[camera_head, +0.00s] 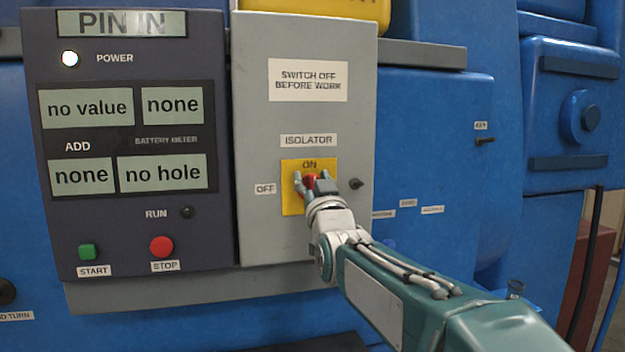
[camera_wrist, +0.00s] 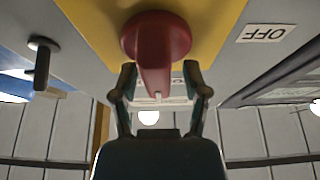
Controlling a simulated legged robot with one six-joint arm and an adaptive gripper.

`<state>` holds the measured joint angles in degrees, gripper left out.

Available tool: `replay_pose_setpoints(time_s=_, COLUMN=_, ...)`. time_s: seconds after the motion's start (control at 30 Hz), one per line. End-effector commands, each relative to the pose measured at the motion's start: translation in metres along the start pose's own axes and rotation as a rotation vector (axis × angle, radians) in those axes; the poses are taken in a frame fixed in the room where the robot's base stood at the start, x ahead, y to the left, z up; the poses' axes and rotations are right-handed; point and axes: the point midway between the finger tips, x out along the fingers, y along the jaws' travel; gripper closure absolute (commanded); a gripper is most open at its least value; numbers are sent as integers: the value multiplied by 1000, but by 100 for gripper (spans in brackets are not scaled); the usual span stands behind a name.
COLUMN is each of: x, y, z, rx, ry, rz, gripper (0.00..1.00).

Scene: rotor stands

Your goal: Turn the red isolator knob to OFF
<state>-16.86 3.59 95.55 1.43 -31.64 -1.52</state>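The red isolator knob (camera_head: 311,180) sits on a yellow plate (camera_head: 290,203) on the grey isolator box, partly hidden by my gripper. In the wrist view, turned upside down, the knob (camera_wrist: 155,45) shows its handle and white tip mark pointing down, towards the ON side. My gripper (camera_head: 314,184) is at the knob. Its fingers (camera_wrist: 160,75) stand either side of the handle, with small gaps visible, so it looks open. The OFF label (camera_head: 265,188) is left of the plate and also shows in the wrist view (camera_wrist: 265,33). The ON mark (camera_head: 309,165) is at the plate's top.
A dark peg (camera_head: 356,184) sticks out right of the plate and also shows in the wrist view (camera_wrist: 42,62). The dark control panel (camera_head: 140,235) with START (camera_head: 87,251) and STOP (camera_head: 161,247) buttons is at the left. Blue machine casing (camera_head: 440,130) lies to the right.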

Motion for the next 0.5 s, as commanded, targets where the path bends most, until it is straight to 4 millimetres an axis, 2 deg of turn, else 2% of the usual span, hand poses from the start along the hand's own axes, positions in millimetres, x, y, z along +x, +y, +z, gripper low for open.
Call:
replay_pose_setpoints(time_s=0.03, x=0, y=0, z=0, rx=0, ry=0, rz=0, gripper=67)
replay_pose_setpoints(time_s=0.07, x=0, y=0, z=0, rx=0, ry=0, rz=0, gripper=80)
replay_pose_setpoints(time_s=0.1, x=0, y=0, z=0, rx=0, ry=0, rz=0, gripper=98)
replay_pose_setpoints(time_s=0.5, x=0, y=0, z=2, rx=-15, ry=-3, rz=-7, gripper=100)
